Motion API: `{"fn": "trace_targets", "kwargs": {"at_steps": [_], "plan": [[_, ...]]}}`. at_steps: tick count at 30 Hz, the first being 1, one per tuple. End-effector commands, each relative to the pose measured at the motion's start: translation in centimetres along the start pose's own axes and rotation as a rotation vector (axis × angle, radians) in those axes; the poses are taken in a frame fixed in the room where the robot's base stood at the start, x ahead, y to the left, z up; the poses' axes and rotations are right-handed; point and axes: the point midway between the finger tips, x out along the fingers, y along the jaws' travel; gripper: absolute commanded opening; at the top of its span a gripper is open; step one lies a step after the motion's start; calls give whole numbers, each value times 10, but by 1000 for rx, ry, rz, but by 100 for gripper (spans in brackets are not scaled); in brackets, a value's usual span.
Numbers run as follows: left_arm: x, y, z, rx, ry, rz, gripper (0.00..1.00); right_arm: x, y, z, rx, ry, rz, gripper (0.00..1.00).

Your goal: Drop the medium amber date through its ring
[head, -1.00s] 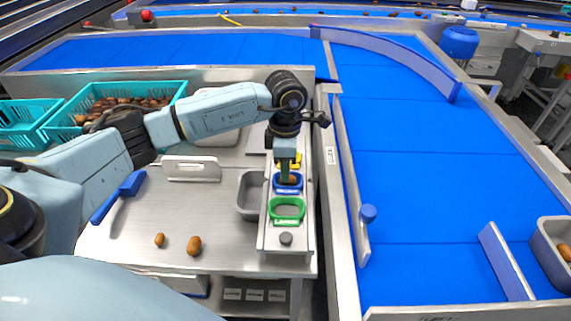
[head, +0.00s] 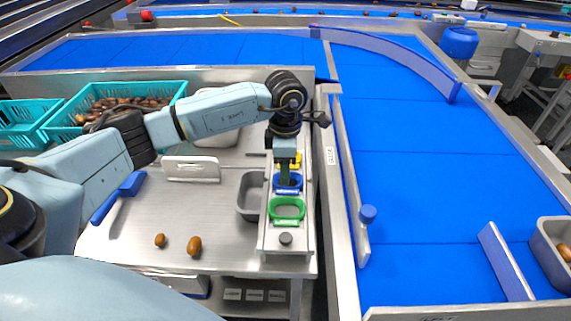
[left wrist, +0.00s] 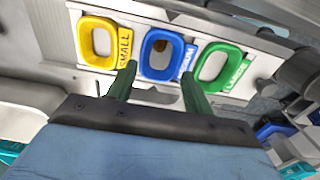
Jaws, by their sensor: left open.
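The blue ring, marked MEDIUM (left wrist: 148,71), sits in the middle of a row of three in the left wrist view; it also shows in the head view (head: 297,183). My left gripper (left wrist: 160,88) is open over the blue ring, one finger on each side of its near edge. No date shows between the fingers. A small brownish patch shows inside the blue ring, too unclear to confirm as the medium amber date. In the head view the left gripper (head: 286,178) partly covers the ring. My right gripper is out of view.
The yellow ring, marked SMALL (left wrist: 84,54), and the green ring, marked LARGE (left wrist: 233,69), flank the blue one. A small date (head: 160,240) and a larger date (head: 194,245) lie on the steel table (head: 140,215). A grey tray (head: 243,205) stands beside the rack.

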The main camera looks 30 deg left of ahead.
Motion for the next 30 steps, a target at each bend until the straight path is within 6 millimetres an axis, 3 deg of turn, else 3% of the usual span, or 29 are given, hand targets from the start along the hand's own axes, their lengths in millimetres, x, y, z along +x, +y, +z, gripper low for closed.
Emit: {"fn": "trace_targets", "kwargs": {"at_steps": [21, 30], "plan": [[-57, 0, 0, 0, -1, 2, 51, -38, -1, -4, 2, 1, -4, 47], [-59, 0, 0, 0, 0, 1, 51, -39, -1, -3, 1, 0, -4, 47]]}}
